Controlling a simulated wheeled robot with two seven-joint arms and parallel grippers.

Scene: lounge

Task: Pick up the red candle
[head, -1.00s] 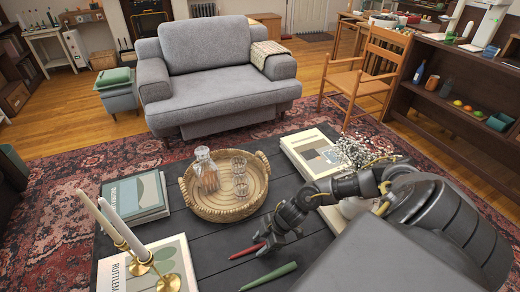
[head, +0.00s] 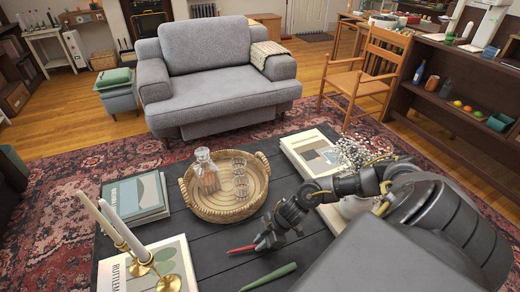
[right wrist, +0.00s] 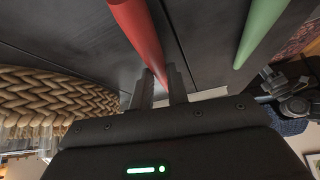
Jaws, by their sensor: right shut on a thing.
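The red candle (head: 241,249) points left out of my right gripper (head: 262,243), over the dark tabletop (head: 215,262) below the tray. In the right wrist view the red candle (right wrist: 137,32) runs down between the two fingers (right wrist: 160,92), which are shut on it near one end. I cannot tell whether the candle still touches the table. The green candle (head: 268,277) lies on the table below my right gripper; it also shows in the right wrist view (right wrist: 262,28). A grey jointed part, likely my left gripper (right wrist: 285,92), shows small at the right of the right wrist view.
A woven tray (head: 193,209) with a decanter (head: 207,172) and glasses (head: 239,178) stands beyond my gripper. Brass holders (head: 167,283) with two pale candles stand on a book at left. Other books (head: 136,197) and a flower vase (head: 357,207) are near. Bare tabletop lies left of the red candle.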

